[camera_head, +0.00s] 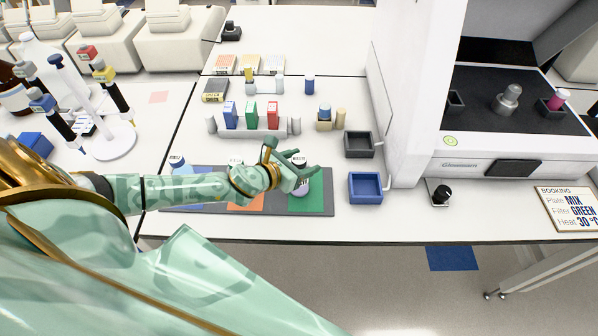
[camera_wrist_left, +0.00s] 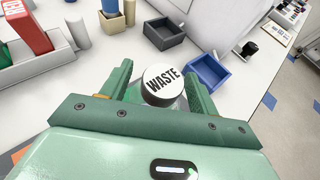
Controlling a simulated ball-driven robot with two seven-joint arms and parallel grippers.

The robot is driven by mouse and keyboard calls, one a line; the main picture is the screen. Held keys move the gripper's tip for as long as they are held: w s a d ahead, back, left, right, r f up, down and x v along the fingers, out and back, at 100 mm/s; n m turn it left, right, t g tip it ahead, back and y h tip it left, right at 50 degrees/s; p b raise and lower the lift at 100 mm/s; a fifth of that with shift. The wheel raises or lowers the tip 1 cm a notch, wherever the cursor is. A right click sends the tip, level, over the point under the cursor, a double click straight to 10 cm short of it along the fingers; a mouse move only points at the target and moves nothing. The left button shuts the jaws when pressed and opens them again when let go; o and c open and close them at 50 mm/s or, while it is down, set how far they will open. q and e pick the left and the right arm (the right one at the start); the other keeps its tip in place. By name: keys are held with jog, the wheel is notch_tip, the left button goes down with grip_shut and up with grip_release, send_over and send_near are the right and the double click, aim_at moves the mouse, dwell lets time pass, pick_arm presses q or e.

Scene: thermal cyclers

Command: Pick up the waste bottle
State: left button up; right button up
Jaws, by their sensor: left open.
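The waste bottle (camera_head: 300,159) stands upright on the green section of a dark mat (camera_head: 324,204). Its white cap, marked WASTE, shows in the left wrist view (camera_wrist_left: 161,84). My left gripper (camera_head: 299,167) is open at the bottle, with one finger on either side of the cap in the wrist view. Whether the fingers touch it, I cannot tell. Most of the bottle's body is hidden by the gripper and cap. My right gripper is not in view.
Two more bottles stand on the mat, partly behind my left arm. A blue tray (camera_head: 365,202) and a dark grey tray (camera_head: 358,155) lie right of the mat. A rack (camera_head: 262,134) with coloured boxes is behind. A large white machine (camera_head: 409,120) stands at right.

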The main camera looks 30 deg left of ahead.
pick_arm(q)
jog(key=shift+w+d+f, duration=0.1)
jog(key=shift+w+f, duration=0.15)
jog(key=shift+w, duration=0.3)
jog(key=shift+s, duration=0.1)
jog(key=shift+c, duration=0.7)
grip_shut()
jog(key=shift+r, duration=0.1)
